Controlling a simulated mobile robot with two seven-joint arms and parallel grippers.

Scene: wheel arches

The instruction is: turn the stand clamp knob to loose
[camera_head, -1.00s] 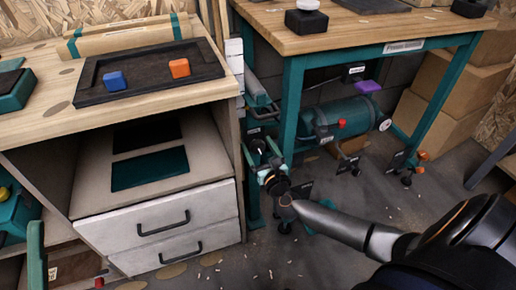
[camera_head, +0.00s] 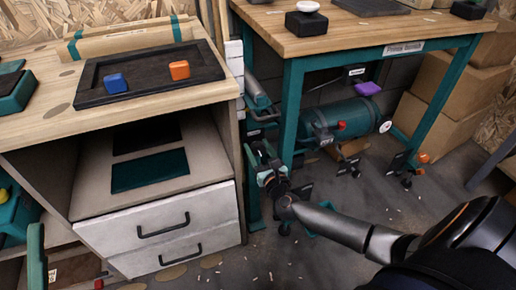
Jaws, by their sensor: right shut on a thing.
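My right arm reaches in from the lower right. My right gripper (camera_head: 269,174) is at the teal stand clamp beside the bench's front left leg. It is shut on the stand clamp knob, which is mostly hidden behind the fingers and too small to read. The knob's turn position cannot be told. My left gripper is not in view.
The bench (camera_head: 375,28) stands above and right of my gripper, with a teal cylinder (camera_head: 345,121) beneath it. A drawer cabinet (camera_head: 170,224) stands close on the left. A dark tray (camera_head: 150,83) holds a blue and an orange block. Chips litter the floor.

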